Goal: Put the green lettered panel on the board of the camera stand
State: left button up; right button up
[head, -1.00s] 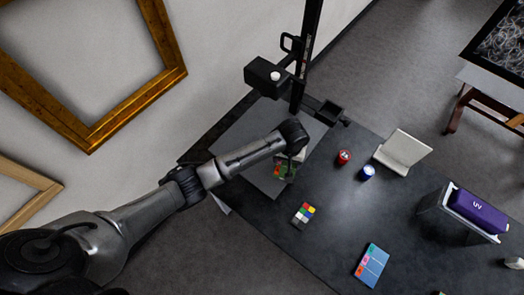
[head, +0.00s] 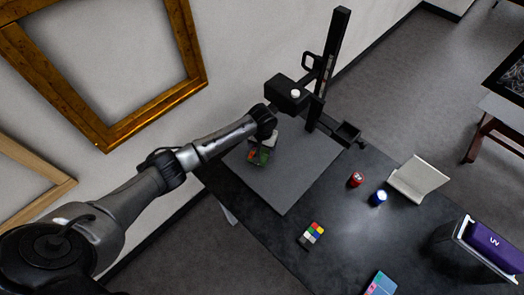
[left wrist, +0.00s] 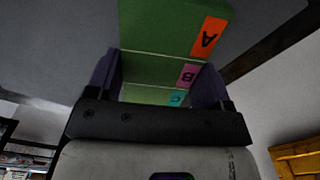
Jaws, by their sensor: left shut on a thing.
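My left gripper (head: 262,146) is shut on the green lettered panel (head: 259,157). In the left wrist view the panel (left wrist: 160,28) sits between the two fingers (left wrist: 155,85). Its orange, pink and teal tabs read A, B and C. In the head view the panel is over the left part of the grey board (head: 290,178). I cannot tell whether it touches the board. The camera stand has a black column (head: 331,65) and a black camera block (head: 286,93), close to my left wrist. My right gripper is not in view.
On the dark table, a colour checker (head: 312,235), a red jar (head: 356,179), a blue jar (head: 378,197) and a cream angled holder (head: 418,178) stand right of the board. A purple UV case (head: 492,244) is farther right. Gilt frames (head: 190,55) hang on the wall.

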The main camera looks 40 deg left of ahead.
aim_at(262, 152)
pick_arm(q)
jog(key=shift+a+f, duration=0.1)
jog(key=shift+f, duration=1.65)
jog(key=shift+f, duration=0.15)
jog(key=o, duration=0.9)
jog(key=shift+o, duration=0.2)
